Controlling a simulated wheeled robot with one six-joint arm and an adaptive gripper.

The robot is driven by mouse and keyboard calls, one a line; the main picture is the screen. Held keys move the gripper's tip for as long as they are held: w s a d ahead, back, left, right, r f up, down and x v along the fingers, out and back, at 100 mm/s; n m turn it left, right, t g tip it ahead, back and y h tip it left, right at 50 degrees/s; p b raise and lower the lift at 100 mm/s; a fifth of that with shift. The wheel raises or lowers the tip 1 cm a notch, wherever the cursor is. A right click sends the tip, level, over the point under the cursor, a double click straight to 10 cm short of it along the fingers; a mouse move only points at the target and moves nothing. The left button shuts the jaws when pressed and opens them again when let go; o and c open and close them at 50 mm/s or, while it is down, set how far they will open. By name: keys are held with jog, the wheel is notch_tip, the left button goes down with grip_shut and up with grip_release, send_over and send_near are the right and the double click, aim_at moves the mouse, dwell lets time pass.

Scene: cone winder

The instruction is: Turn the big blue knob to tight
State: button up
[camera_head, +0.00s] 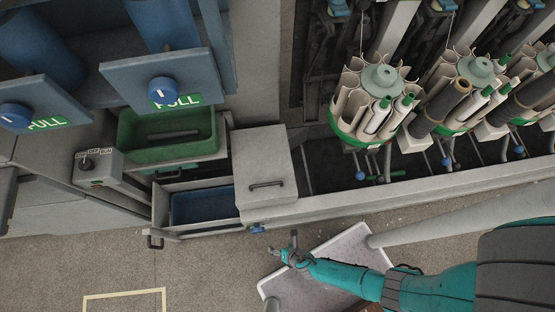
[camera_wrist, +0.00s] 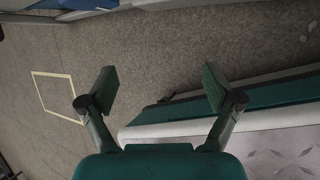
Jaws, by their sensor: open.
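Two large round blue knobs sit on blue-grey panels at the upper left of the head view. One knob (camera_head: 162,90) has a white mark and a green label beside it that seems to read PULL or FULL. The other knob (camera_head: 15,115) is at the left edge with a similar label. I cannot read the word "tight" anywhere. My gripper (camera_head: 284,244) is open and empty, below and right of both knobs and well apart from them. In the wrist view my gripper (camera_wrist: 157,90) has its fingers spread over bare floor; no large knob shows there.
A grey switch box (camera_head: 98,168) with a small black knob, a green bin (camera_head: 130,145) and an open drawer (camera_head: 160,205) lie left of a lidded grey box (camera_head: 262,165). A small blue knob (camera_head: 257,229) is near my gripper. Yarn carousels (camera_head: 345,122) stand right. Floor at lower left is clear.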

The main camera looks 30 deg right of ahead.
dwell(0.5)
jog(key=g+h, duration=0.1)
jog(key=h, duration=0.3)
send_near(258, 230)
jog(key=f, duration=0.2)
jog(key=shift+n, duration=0.4)
jog(key=shift+x, duration=5.2)
jog(key=shift+a, duration=0.15)
jog(key=shift+c, duration=0.2)
jog(key=c, duration=1.1)
jog(key=shift+y, duration=0.3)
